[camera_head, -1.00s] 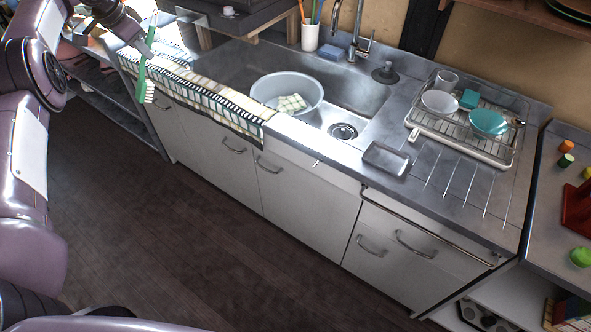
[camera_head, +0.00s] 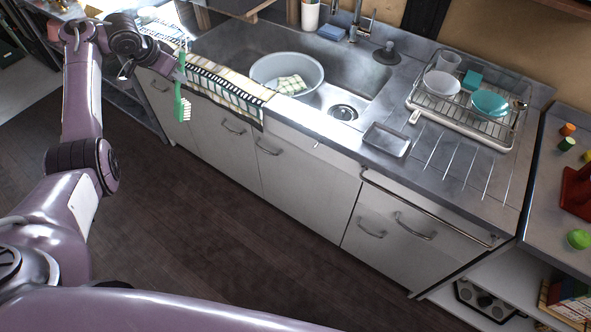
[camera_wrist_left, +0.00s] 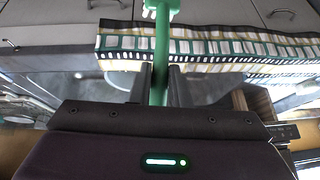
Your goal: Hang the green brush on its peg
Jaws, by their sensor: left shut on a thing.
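The green brush (camera_head: 178,98) hangs down from my left gripper (camera_head: 178,72) in front of the counter's left part, bristle head low and facing right. It also shows in the left wrist view (camera_wrist_left: 162,45), with its green handle between the two dark fingers (camera_wrist_left: 161,85). My left gripper is shut on the handle. The brush is near the striped towel, and I cannot tell whether they touch. I cannot make out a peg in either view. My right gripper is not in view.
A striped towel (camera_head: 226,88) lies over the counter's front edge. A grey basin (camera_head: 312,75) with a cloth stands in the sink. A dish rack (camera_head: 460,128) with dishes and a small tray (camera_head: 386,139) stand to the right. The floor (camera_head: 200,230) in front is clear.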

